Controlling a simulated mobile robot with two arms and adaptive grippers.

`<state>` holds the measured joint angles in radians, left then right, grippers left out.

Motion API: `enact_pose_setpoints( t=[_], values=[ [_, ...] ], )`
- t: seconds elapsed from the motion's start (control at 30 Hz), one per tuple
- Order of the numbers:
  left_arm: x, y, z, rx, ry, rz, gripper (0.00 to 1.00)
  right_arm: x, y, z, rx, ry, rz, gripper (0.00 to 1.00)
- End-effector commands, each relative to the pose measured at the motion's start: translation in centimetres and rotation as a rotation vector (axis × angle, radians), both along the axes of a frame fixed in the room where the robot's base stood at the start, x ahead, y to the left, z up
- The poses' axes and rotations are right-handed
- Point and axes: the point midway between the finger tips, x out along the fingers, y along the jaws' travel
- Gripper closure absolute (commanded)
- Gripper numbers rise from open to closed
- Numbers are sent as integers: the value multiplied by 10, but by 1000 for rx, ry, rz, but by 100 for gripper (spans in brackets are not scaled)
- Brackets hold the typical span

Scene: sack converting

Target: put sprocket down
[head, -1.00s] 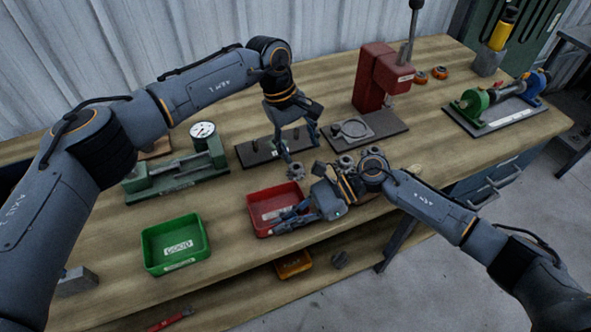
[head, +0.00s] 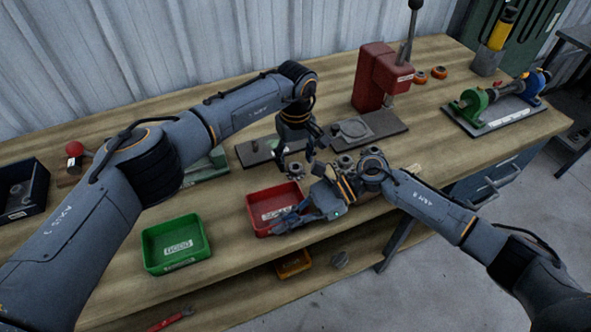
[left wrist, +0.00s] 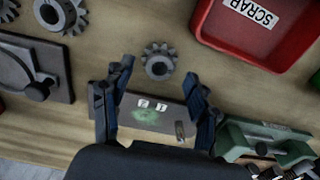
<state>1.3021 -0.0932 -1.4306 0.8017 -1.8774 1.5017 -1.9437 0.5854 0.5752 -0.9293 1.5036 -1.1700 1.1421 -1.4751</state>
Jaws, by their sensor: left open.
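A grey toothed sprocket (left wrist: 158,61) lies flat on the wooden bench, just beyond my left fingertips in the left wrist view. It also shows in the head view (head: 296,170), behind the red bin. My left gripper (head: 297,162) is above the bench by this sprocket; its fingers (left wrist: 158,90) are spread with nothing between them. More sprockets (left wrist: 62,14) lie to the side, partly cut off in the wrist view. My right gripper (head: 284,217) is low over the red bin, and its finger opening is unclear.
The red SCRAP bin (head: 250,216) and green bin (head: 147,255) stand near the bench's front edge. A grey plate fixture (left wrist: 126,105) lies beneath my left fingers. A red press (head: 376,78) stands behind right. A dark bin (head: 38,190) is far left.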

Motion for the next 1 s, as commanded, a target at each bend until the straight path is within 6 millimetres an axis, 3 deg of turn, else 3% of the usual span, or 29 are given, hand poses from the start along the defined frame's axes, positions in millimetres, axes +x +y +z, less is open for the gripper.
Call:
enact_pose_setpoints(
  t=[0.2,0.43,0.47,0.73,1.0],
  values=[
    [1,0,-25,0,1,0,41,0,0,0,0,-1,0,100],
    [1,0,-27,0,0,-1,41,0,0,0,0,-1,0,100],
    [1,0,-27,0,0,-1,43,0,0,0,0,-1,0,100],
    [1,0,-26,0,0,-1,98,0,0,0,1,-1,0,100],
    [1,0,-25,-1,0,-1,100,0,0,1,1,-1,0,100]
  ],
)
